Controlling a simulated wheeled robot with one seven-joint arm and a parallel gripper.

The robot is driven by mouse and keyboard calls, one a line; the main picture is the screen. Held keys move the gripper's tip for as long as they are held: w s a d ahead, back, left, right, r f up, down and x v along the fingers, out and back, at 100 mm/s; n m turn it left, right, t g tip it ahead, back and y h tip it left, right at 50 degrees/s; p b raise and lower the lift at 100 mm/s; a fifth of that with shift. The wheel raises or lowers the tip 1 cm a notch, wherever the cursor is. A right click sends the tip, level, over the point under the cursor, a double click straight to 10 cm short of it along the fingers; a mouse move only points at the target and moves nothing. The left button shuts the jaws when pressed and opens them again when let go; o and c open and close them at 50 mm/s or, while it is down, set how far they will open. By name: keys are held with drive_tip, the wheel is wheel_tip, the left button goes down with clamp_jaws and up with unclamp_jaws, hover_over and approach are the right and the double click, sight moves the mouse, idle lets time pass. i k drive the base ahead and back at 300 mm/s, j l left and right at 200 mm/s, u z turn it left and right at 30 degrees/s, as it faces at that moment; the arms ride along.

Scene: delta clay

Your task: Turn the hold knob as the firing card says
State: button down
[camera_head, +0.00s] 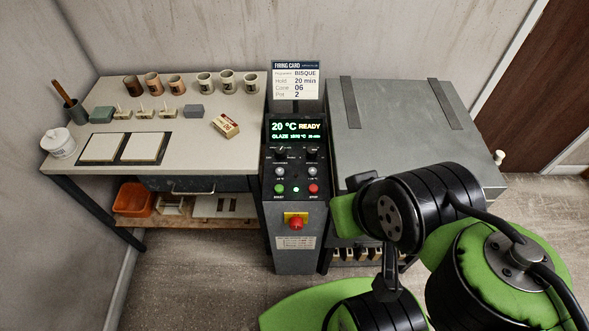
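The firing card (296,80) stands upright on top of the control post. It reads BISQUE, Hold 20 min, Cone 06, and a last line with 2. Below it the lit display (296,131) reads 20 °C READY, with a smaller GLAZE line that seems to end in 20 min. Under the display are two dark knobs, a left knob (281,154) and a right knob (312,155). Their labels and pointer settings are too small to read, so I cannot tell which is the hold knob. My green and black arm is at the lower right; I cannot make out my gripper's fingers.
Below the knobs are small switches, a green button (279,189), a red button (314,189) and a red emergency button (295,223). A grey lidded kiln (385,110) stands right, a worktable (205,150) with cups left. Floor in front of the table is clear.

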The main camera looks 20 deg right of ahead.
sight(311, 152)
drive_tip(key=l+u, duration=0.35)
drive_tip(key=i+l+u, duration=0.1)
drive_tip(key=u, duration=0.3)
drive_tip(key=l+u, duration=0.35)
drive_tip(key=j, duration=0.1)
